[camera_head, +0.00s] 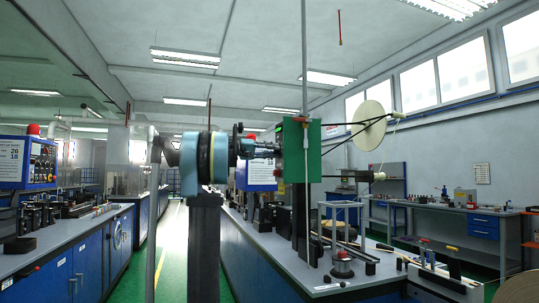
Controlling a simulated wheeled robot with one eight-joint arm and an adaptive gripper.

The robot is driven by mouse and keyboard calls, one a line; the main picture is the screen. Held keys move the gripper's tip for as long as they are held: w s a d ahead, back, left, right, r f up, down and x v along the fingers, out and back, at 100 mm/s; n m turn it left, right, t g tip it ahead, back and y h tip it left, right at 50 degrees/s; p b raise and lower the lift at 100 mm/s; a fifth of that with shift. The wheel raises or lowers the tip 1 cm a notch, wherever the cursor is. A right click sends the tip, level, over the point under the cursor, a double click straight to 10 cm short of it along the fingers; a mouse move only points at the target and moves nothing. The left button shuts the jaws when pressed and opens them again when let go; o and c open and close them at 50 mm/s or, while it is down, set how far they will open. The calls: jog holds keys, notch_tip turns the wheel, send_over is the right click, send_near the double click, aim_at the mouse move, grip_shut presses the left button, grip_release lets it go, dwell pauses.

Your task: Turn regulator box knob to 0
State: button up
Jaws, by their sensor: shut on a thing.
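The green regulator box (314,152) is mounted on a tall upright post in the middle of the picture. Its dark left side faces my gripper (276,148). My gripper reaches in from the left with its fingertips against that side. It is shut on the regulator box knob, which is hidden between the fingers. The knob's pointer and scale marks cannot be read here. My arm covers the area left of the box.
A pale tape reel (369,125) sits on an arm right of the box, with a small spool (379,176) below. Grey-topped workbench (285,262) holds the stand. A control cabinet (27,163) stands far left. Green floor aisle (170,250) is clear.

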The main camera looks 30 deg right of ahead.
jog(key=shift+f+n, duration=0.1)
jog(key=shift+n, duration=0.5)
grip_shut()
jog(key=o, duration=1.1)
grip_release()
jog(key=shift+c, duration=0.2)
jog(key=shift+w, duration=0.1)
jog(key=v, duration=1.2)
jog(key=shift+f, duration=0.1)
